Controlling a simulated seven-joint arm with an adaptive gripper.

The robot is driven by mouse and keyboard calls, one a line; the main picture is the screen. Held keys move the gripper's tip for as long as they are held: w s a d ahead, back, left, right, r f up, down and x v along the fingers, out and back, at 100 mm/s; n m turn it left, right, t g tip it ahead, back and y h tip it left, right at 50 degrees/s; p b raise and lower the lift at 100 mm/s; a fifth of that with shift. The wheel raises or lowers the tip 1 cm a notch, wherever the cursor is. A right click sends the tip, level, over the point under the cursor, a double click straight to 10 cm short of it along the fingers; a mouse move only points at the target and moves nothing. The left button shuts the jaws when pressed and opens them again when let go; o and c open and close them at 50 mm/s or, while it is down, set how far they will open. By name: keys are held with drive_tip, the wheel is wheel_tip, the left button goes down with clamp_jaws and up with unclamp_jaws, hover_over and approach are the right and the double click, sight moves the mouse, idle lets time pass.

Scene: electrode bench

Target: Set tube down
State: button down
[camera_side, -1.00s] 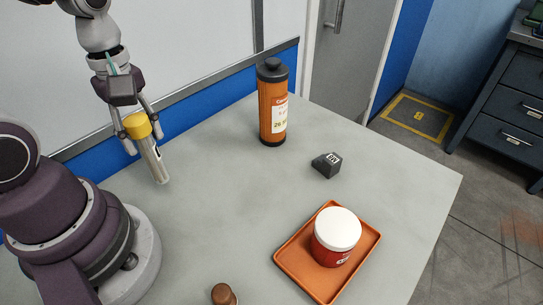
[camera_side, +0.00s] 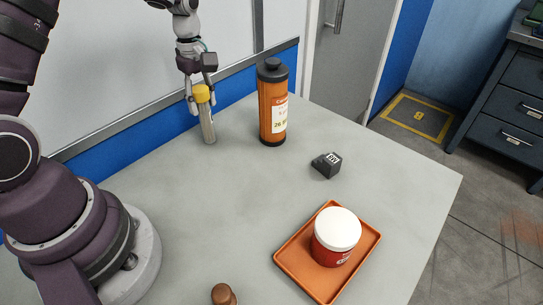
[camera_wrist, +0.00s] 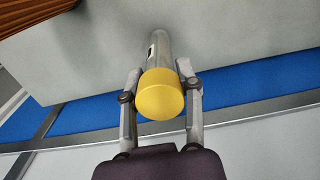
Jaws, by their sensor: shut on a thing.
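The tube (camera_side: 207,125) is grey with a yellow cap. In the side view it stands nearly upright near the back left of the table, left of the orange bottle; I cannot tell whether its base touches the table. My gripper (camera_side: 200,100) is shut on the tube just below the cap. In the wrist view the yellow cap (camera_wrist: 160,95) sits between the two fingers of my gripper (camera_wrist: 161,83), and the tube's body (camera_wrist: 160,50) reaches away toward the table.
An orange bottle with a dark lid (camera_side: 272,105) stands to the right of the tube. A small black block (camera_side: 326,165) lies farther right. An orange tray (camera_side: 292,262) holds a red jar with a white lid (camera_side: 336,238). A brown knob-like object (camera_side: 223,294) is at the front. The table's middle is clear.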

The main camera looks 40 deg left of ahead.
drive_tip(key=shift+f, duration=0.25)
drive_tip(key=c, duration=0.7)
unclamp_jaws()
drive_tip(key=shift+c, duration=0.2)
wheel_tip(320, 180, up, 12)
drive_tip(key=s+d+r+m+t, duration=0.1)
drive_tip(key=s+d+m+t, duration=0.4)
drive_tip(key=s+d+m, duration=0.5)
drive_tip(key=s+m, duration=0.2)
drive_tip(key=m, duration=0.6)
drive_tip(key=shift+s+d+t, duration=0.2)
drive_tip(key=shift+s+t, duration=0.05)
drive_tip(key=shift+t, duration=0.05)
